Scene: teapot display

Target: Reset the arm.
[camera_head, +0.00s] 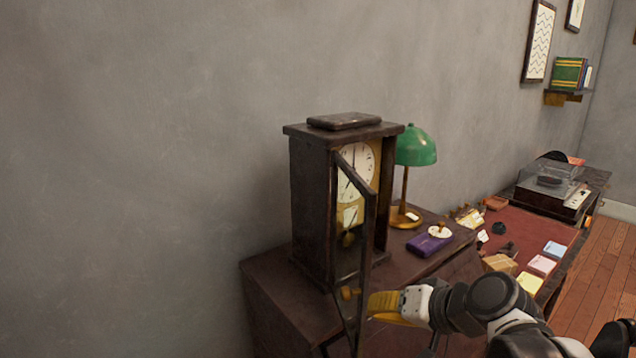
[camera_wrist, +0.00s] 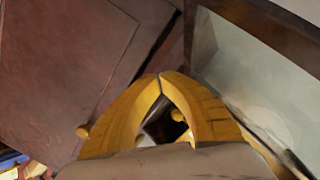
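My gripper (camera_head: 374,304) has yellow fingers and sits low in front of the clock, right beside the lower part of its open door. In the wrist view my gripper (camera_wrist: 161,76) has its two fingertips together, with nothing visible pinched between the tips. The dark wooden clock (camera_head: 312,210) stands upright on the cabinet. Its narrow framed glass door (camera_head: 368,225) is swung open toward the camera. The door's glass (camera_wrist: 255,75) fills the right of the wrist view, very near the fingers. Whether they touch the door I cannot tell.
The dark cabinet (camera_head: 275,290) is under the clock. A green lamp (camera_head: 416,146), a purple box (camera_head: 429,244) and a desk with a red top (camera_head: 525,230) lie to the right. The grey wall (camera_head: 140,150) is close behind. Wooden floor (camera_head: 605,260) shows at far right.

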